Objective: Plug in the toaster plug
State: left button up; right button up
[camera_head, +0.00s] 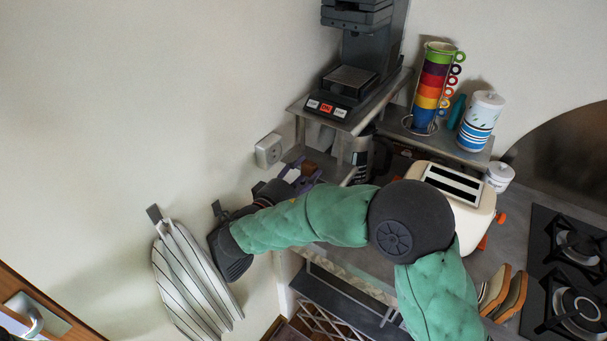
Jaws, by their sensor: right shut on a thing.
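The cream toaster (481,212) stands on the counter right of centre, partly hidden behind my right elbow. A white wall socket (268,150) is on the wall left of the coffee machine. My right arm reaches left across the view and bends back at the wrist. My right gripper (286,181) is just below the socket, shut on a small white piece (292,175), which looks like the plug. The plug appears apart from the socket; its prongs and cord cannot be made out. My left gripper is not in view.
A coffee machine (358,75) stands on a raised shelf above the gripper. Stacked colourful cups (434,85) and a blue-white canister (481,120) are behind the toaster. A striped towel (190,280) hangs at left. A gas hob (570,260) is at right. The upper left wall is clear.

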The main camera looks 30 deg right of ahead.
jog(key=shift+f+b, duration=0.15)
jog(key=shift+b, duration=0.15)
jog(key=shift+w+a+b, duration=0.2)
jog(key=shift+w+a, duration=0.2)
jog(key=shift+w, duration=0.5)
jog(key=shift+w+a+b, duration=0.2)
jog(key=shift+w+a, duration=0.15)
jog(key=shift+w, duration=0.5)
jog(key=shift+w+a+b, duration=0.2)
jog(key=shift+w+a, duration=0.2)
jog(key=shift+w, duration=0.5)
jog(key=shift+b, duration=1.25)
jog(key=shift+w+a+b, duration=0.15)
jog(key=shift+w+a, duration=0.05)
jog(key=shift+w, duration=0.3)
jog(key=shift+w+a+b, duration=0.15)
jog(key=shift+w+a, duration=0.05)
jog(key=shift+w, duration=0.3)
jog(key=shift+s+d, duration=0.1)
jog(key=shift+s, duration=0.1)
jog(key=shift+s+d+b, duration=0.15)
jog(key=shift+s+b, duration=0.25)
jog(key=shift+b, duration=0.05)
dwell(0.4)
jog(key=shift+b, duration=0.7)
dwell(1.0)
